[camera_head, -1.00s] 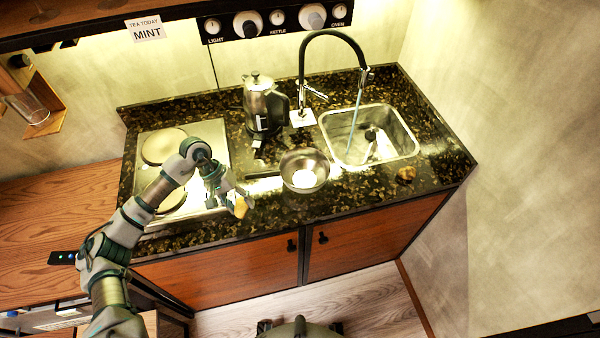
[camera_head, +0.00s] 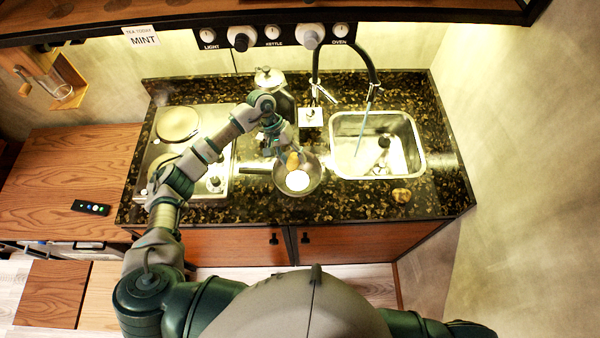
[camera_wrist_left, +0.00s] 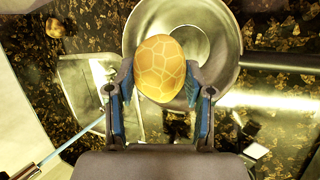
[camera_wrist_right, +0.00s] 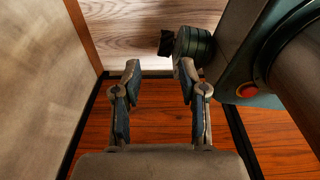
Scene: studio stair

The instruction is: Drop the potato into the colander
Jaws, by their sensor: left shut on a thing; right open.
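The potato (camera_wrist_left: 160,66), rounded and yellow-ochre with a pale net pattern, is held between the fingers of my left gripper (camera_wrist_left: 160,80). In the head view the potato (camera_head: 293,161) is over the colander (camera_head: 314,176), a round steel bowl with a dark handle to its left. In the left wrist view the colander (camera_wrist_left: 222,30) lies behind the potato; the potato hides part of it. A pale round patch shows inside the bowl; I cannot tell if it is an object or a reflection. My right gripper (camera_wrist_right: 158,80) is open and empty, away from the counter top.
A sink (camera_head: 420,150) with a black tap (camera_head: 345,43) is right of the colander. A brown lump (camera_head: 401,195) lies on the counter before the sink. The kettle (camera_head: 268,78) stands behind my left gripper, and a hob (camera_head: 208,118) is to the left.

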